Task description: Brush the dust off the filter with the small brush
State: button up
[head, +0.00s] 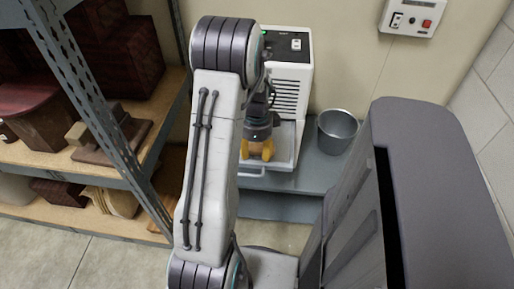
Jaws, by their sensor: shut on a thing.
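My gripper (257,151) has its orange-yellow fingers low in front of the white machine (291,90). It points down over a pale tray-like frame (284,157), which looks like the filter, at the machine's foot. A light handle shows at its front left. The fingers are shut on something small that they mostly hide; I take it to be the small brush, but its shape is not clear. I cannot tell whether it touches the filter. Dust on the filter cannot be made out at this size. My arm covers the left side of the machine.
A grey metal bucket (338,131) stands right of the machine on a low grey bench (313,172). A metal rack (85,100) with wooden objects fills the left. A wall box (412,18) with a red button hangs at upper right.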

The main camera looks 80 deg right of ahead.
jog(key=shift+w+a+f, duration=0.1)
jog(key=shift+w+a, duration=0.15)
jog(key=shift+w, duration=0.5)
jog(key=shift+w+d+r+p, duration=0.1)
jog(key=shift+d+p, duration=0.3)
jog(key=shift+d, duration=0.65)
jog(key=shift+w+d+r+p, duration=0.1)
jog(key=shift+d+p, duration=0.3)
jog(key=shift+d, duration=0.6)
jog(key=shift+w+d+f+p, duration=0.1)
jog(key=shift+d+p, duration=0.45)
jog(key=shift+d, duration=1)
jog(key=shift+w+d+p, duration=0.1)
jog(key=shift+d+p, duration=0.4)
jog(key=shift+d, duration=1.3)
jog(key=shift+w, duration=0.1)
jog(key=shift+w+a, duration=0.15)
jog(key=shift+w, duration=0.5)
jog(key=shift+s+a+b, duration=0.1)
jog(key=shift+a+b, duration=0.55)
jog(key=shift+a, duration=1)
jog(key=shift+s+a+b, duration=0.15)
jog(key=shift+a+b, duration=0.65)
jog(key=shift+a, duration=1)
jog(key=shift+s+a+b, duration=0.15)
jog(key=shift+a+b, duration=0.6)
jog(key=shift+a, duration=1)
